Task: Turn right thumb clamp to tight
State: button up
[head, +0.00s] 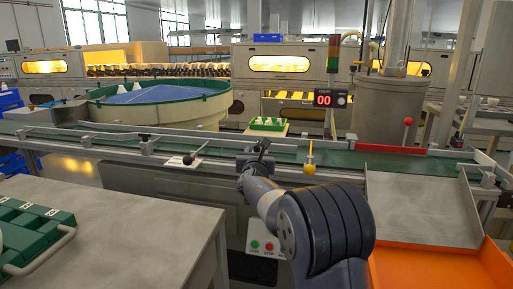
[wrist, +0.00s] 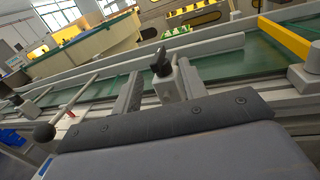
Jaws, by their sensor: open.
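A thumb clamp with a dark wing knob (wrist: 161,62) stands on a grey post at the conveyor's near rail, in the middle of the wrist view. My gripper (wrist: 160,88) is open, with one finger on each side of this clamp's post. Whether either finger touches it I cannot tell. In the head view my gripper (head: 257,158) is at the near edge of the belt and largely covers the clamp. The knob stands tilted up in the wrist view; how tight it is cannot be seen.
A black-ball lever (head: 188,159) is left of my gripper, a yellow-ball lever (head: 309,167) right of it. Guide rails line the green belt (head: 225,152). A grey table (head: 150,225) with a green tray (head: 30,235) is front left, an orange bin (head: 430,268) front right.

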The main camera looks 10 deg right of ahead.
aim_at(257, 149)
jog(key=shift+w+d+p, duration=0.1)
jog(key=shift+w+d, duration=0.1)
jog(key=shift+w, duration=0.65)
jog(key=shift+w+d+p, duration=0.15)
jog(key=shift+w, duration=0.65)
jog(key=shift+w+d+p, duration=0.1)
jog(key=shift+w+d, duration=0.1)
jog(key=shift+w, duration=0.65)
jog(key=shift+c, duration=0.3)
grip_shut()
